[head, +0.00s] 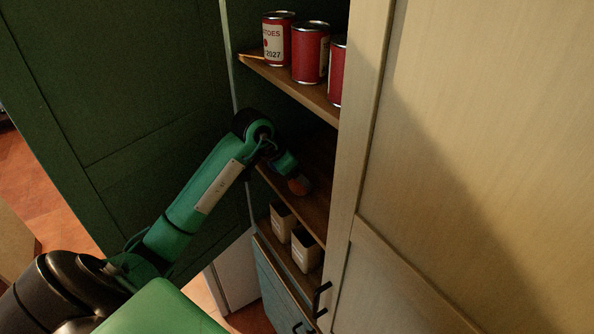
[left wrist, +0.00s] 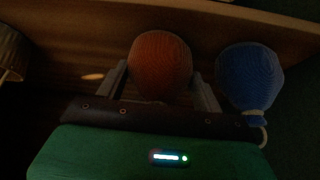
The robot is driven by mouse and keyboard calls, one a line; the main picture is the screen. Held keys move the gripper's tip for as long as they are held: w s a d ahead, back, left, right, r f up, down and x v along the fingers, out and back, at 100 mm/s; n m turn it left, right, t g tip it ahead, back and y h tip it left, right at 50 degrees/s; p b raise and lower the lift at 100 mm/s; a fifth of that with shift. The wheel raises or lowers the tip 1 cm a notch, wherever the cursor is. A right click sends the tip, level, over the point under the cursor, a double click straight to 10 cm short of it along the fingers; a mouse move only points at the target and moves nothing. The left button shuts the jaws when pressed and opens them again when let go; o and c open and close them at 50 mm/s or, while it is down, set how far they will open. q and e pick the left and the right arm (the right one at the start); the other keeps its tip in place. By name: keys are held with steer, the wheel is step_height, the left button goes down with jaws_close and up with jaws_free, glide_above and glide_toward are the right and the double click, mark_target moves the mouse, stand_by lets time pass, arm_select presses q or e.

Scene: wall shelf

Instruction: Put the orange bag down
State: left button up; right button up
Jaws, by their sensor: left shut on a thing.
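The orange bag (left wrist: 160,62) is a small, rounded, ribbed bundle between the two fingers of my left gripper (left wrist: 161,88) in the left wrist view. My left gripper is shut on it. A blue bag (left wrist: 250,75) with a tied end is just right of my gripper in the left wrist view. My right gripper is out of view.
Red cans (head: 310,52) stand on the upper shelf (head: 300,86). Two pale containers (head: 304,250) stand on a lower shelf. A pale door (head: 470,150) fills the right, and a dark green panel (head: 120,80) the left. A dim rounded object (left wrist: 12,52) is at the wrist view's left edge.

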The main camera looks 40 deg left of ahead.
arm_select(q)
steer(key=o, duration=1.2)
steer(key=shift+s, duration=0.1)
steer(key=shift+r, duration=0.1)
steer(key=shift+a+r, duration=0.1)
steer(key=v, duration=1.2)
